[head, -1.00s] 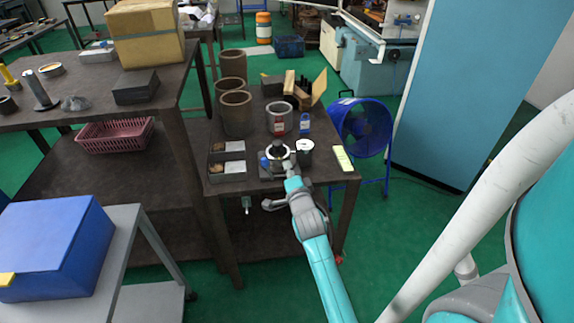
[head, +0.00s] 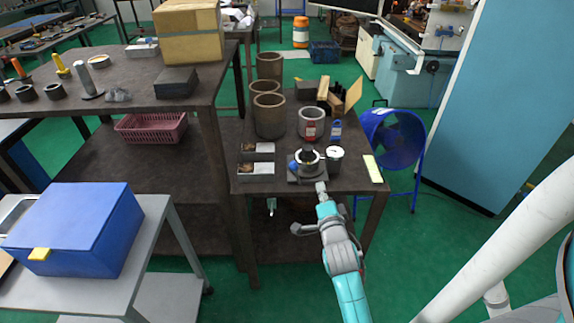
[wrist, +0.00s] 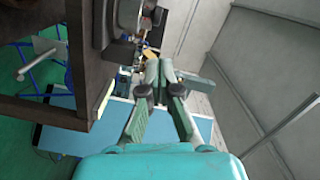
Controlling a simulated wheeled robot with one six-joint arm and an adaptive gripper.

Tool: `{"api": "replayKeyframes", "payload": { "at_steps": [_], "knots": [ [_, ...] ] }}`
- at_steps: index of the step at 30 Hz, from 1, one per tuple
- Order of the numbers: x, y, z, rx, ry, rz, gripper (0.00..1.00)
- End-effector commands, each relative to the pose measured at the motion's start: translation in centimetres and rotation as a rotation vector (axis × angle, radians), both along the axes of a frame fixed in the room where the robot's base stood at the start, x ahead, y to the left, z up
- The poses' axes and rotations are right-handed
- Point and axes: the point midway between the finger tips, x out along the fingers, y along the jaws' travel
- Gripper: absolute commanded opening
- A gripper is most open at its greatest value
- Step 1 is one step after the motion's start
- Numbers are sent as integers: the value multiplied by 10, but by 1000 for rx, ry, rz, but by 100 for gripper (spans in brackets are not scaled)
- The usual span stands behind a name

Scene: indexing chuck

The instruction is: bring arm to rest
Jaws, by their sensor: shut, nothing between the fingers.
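The chuck (head: 307,160), a dark round body with a pale ring on a grey base, stands near the front edge of the dark table (head: 345,180). My gripper (head: 321,187) is at the end of my turquoise arm, just in front of the chuck in the head view; I cannot tell whether it touches the base. In the wrist view my gripper (wrist: 160,68) has its fingertips together with nothing between them, beside the dark table edge.
Beside the chuck are a white-topped cup (head: 335,153), small grey boxes (head: 257,168) and a pale yellow block (head: 373,168). Brown cylinders (head: 269,115) stand behind. A blue fan (head: 395,137) and a blue cabinet (head: 465,110) are to the right.

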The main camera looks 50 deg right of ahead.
Motion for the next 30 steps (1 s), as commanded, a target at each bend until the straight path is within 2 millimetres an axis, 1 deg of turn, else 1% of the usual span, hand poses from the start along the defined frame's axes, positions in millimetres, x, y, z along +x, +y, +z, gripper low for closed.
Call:
{"api": "replayKeyframes", "payload": {
  "at_steps": [7, 9, 11, 14, 15, 17, 18, 20, 21, 23, 24, 26, 27, 30],
  "knots": [
    [0, 1, 0, -1, 2, 1, 0],
    [-1, 6, -3, -6, 12, 10, 0],
    [-2, 17, -8, -18, 31, 27, 0],
    [-9, 48, -23, -59, 90, 79, 0],
    [-13, 64, -29, -82, 119, 107, 0],
    [-21, 90, -39, -121, 167, 153, 0],
    [-27, 107, -44, -151, 198, 183, 0],
    [-37, 131, -51, -195, 242, 229, 0],
    [-44, 146, -56, -225, 271, 259, 0],
    [-56, 168, -61, -273, 312, 303, 0],
    [-65, 182, -64, -305, 336, 332, 0],
    [-78, 203, -67, -354, 373, 376, 0],
    [-88, 216, -69, -388, 398, 405, 0],
    [-113, 245, -70, -475, 452, 476, 0]
  ]
}}
